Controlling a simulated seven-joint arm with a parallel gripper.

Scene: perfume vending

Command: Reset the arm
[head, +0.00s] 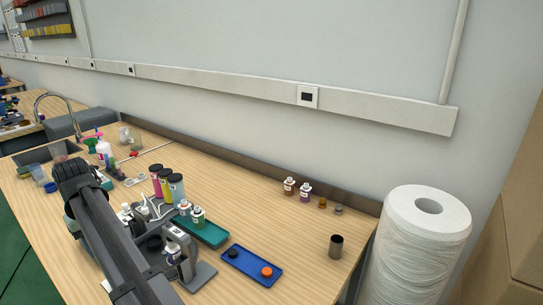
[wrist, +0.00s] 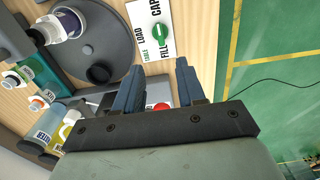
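My gripper (wrist: 159,66) shows in the wrist view with its two dark blue-grey fingers well apart. It is open, and nothing is clamped between the fingertips. A white label card (wrist: 155,42) with a green round knob lies beyond the fingertips. A small red and white item shows behind the fingers, partly hidden. In the head view my dark arm crosses the lower left, over the wooden bench (head: 300,235). I cannot make out the fingers there.
A grey dispensing station (head: 200,275) with bottles stands beside my arm. A teal tray (head: 212,240) and a blue tray (head: 262,275) hold small items. A dark cup (head: 336,246) and small bottles (head: 305,192) stand farther right. Green floor (wrist: 275,70) lies past the bench edge.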

